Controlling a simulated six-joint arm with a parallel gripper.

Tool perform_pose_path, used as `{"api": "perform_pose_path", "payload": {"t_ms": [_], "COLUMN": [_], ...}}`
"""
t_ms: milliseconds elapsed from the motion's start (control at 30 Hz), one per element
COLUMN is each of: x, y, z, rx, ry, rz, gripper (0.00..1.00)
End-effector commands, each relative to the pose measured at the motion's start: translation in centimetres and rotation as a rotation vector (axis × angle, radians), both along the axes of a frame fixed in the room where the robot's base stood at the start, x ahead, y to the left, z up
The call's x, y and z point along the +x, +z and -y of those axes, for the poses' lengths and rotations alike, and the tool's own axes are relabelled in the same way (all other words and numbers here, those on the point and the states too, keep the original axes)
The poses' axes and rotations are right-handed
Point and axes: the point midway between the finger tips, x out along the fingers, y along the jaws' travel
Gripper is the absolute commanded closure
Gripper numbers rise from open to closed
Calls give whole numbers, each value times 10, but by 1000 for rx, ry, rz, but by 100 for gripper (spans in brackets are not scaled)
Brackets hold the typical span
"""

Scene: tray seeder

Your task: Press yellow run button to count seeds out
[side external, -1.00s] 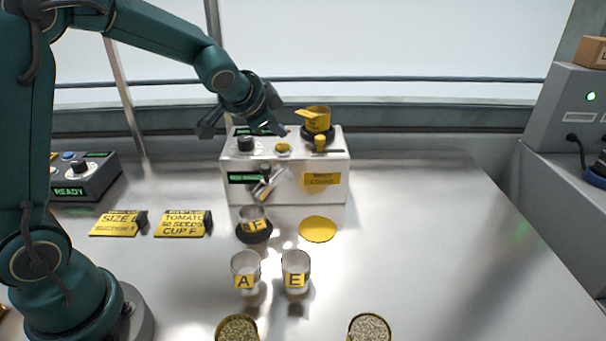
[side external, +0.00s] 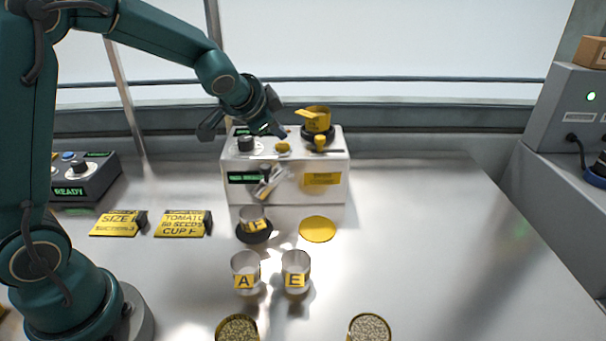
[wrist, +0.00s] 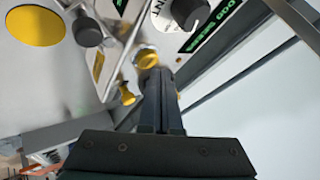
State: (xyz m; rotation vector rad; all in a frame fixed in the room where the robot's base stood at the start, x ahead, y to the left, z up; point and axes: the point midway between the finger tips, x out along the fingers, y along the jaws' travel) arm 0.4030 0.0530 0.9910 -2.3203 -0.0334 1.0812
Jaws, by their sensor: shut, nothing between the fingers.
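The yellow run button (side external: 283,147) sits on top of the white seed counter (side external: 230,187), right of a black dial (side external: 245,144). My gripper (side external: 282,134) is shut and empty, its fingertips just above the button. In the wrist view the closed fingertips (wrist: 158,72) are right beside the yellow button (wrist: 147,58); I cannot tell whether they touch it. A clear cup labelled F (side external: 252,214) stands upright on a black round base (side external: 254,236) below the metal spout (side external: 271,183). I cannot make out seeds in the cup.
A yellow hopper (side external: 316,119) and a small yellow knob (side external: 320,142) stand right of the button. Clear cups A (side external: 245,264) and E (side external: 296,263) stand in front, with two seed dishes nearer. A yellow disc (side external: 317,230) lies on the table.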

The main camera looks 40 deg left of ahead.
Motion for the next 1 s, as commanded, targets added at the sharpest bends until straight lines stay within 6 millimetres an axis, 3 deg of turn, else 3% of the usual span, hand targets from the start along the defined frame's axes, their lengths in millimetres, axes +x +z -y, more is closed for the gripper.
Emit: {"api": "perform_pose_path", "payload": {"t_ms": [1000], "x": [0], "y": [-11], "z": [0], "rx": [0], "ry": [1], "rz": [-2], "gripper": [100]}}
